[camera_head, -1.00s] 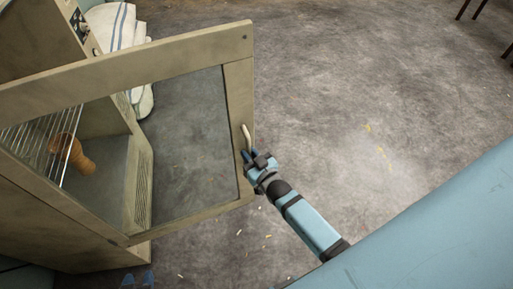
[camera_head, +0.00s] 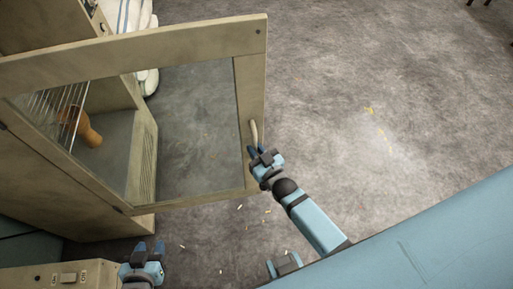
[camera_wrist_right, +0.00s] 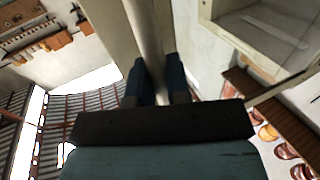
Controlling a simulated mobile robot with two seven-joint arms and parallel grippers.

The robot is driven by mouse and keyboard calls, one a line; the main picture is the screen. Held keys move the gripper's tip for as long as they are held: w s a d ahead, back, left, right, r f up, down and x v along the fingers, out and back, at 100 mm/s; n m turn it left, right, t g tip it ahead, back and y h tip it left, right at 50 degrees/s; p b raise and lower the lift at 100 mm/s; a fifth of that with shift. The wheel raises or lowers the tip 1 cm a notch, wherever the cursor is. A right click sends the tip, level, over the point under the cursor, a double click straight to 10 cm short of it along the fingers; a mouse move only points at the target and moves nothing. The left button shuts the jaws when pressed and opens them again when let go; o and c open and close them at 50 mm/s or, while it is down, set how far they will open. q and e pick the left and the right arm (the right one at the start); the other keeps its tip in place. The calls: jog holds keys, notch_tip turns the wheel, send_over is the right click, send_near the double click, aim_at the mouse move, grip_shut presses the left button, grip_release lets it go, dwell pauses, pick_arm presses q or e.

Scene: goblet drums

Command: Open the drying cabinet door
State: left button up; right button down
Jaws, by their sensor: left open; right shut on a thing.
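The drying cabinet (camera_head: 75,205) stands at the left in the head view. Its pale wooden door (camera_head: 250,85), framed around a glass pane, stands swung out from the cabinet, and the inside shows through the pane. My right gripper (camera_head: 258,152) is shut on the door handle (camera_head: 253,130) at the door's free edge. In the right wrist view the handle (camera_wrist_right: 150,45) runs between the two dark blue fingers. My left gripper (camera_head: 149,249) is open and empty at the bottom, in front of the cabinet and apart from the door.
An orange goblet drum body (camera_head: 88,132) is inside the cabinet by the wire rack (camera_head: 55,105). A beige box with switches (camera_head: 55,277) is at the lower left. The floor (camera_head: 370,90) to the right is largely clear.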

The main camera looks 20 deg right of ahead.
jog(key=shift+a, duration=0.1)
jog(key=c, duration=1.1)
grip_release()
jog(key=s+d+b, duration=0.2)
jog(key=s, duration=1.1)
jog(key=shift+s+d, duration=0.25)
jog(key=shift+d, duration=0.05)
jog(key=s+g, duration=0.1)
jog(key=g, duration=0.1)
jog(key=s+g+p, duration=0.1)
jog(key=s+g, duration=0.1)
jog(key=s+f+g, duration=0.1)
jog(key=g, duration=0.1)
jog(key=shift+s+d+n+g+p, duration=0.3)
jog(key=shift+s+d+n+p, duration=0.05)
jog(key=shift+s+n+p, duration=0.05)
